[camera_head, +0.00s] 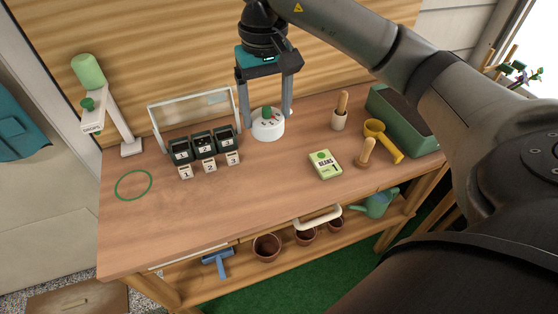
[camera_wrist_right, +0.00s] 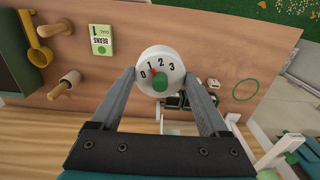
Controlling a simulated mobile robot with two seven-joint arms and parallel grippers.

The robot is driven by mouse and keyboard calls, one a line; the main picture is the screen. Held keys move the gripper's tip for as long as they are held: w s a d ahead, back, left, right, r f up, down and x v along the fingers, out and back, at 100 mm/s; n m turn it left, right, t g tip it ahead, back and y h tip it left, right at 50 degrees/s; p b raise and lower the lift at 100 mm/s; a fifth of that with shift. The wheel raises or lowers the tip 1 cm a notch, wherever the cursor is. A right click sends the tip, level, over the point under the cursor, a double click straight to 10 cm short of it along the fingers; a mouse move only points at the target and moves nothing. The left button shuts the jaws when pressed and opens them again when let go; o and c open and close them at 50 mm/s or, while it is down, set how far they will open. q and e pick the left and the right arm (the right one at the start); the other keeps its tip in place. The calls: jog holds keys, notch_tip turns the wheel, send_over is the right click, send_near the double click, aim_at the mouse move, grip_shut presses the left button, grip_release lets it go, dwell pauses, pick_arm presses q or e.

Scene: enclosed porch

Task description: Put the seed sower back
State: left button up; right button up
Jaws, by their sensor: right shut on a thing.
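A round white dial, which looks like the seed sower (camera_head: 268,130), has a green knob and a small red mark. In the right wrist view the seed sower (camera_wrist_right: 160,62) shows the numbers 0 to 3, with the red mark near 0 and 1. My right gripper (camera_head: 266,113) is shut on it, one finger on each side. It is upright, at or just above the bench; I cannot tell if it touches. A thin green ring (camera_head: 151,183) lies on the bare left part of the bench (camera_head: 240,205). My left gripper is not in view.
Left of the dial are dark pots (camera_head: 203,145) with numbered tags, before a clear-panelled frame (camera_head: 153,123). A white stand (camera_head: 120,122) with a green bottle is far left. A bean packet (camera_head: 325,165), wooden tools, yellow scoop (camera_head: 384,140) and green trough (camera_head: 405,122) are right.

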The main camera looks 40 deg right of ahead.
notch_tip(320, 180, down, 20)
jog(key=shift+w+d+r, duration=0.1)
jog(key=shift+d, duration=0.05)
pick_arm(q)
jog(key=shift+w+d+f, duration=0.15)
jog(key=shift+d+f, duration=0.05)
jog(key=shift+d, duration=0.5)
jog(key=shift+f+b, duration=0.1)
jog(key=shift+b, duration=0.2)
pick_arm(e)
jog(key=o, duration=1.2)
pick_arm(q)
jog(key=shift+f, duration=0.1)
pick_arm(e)
jog(key=shift+o, duration=0.2)
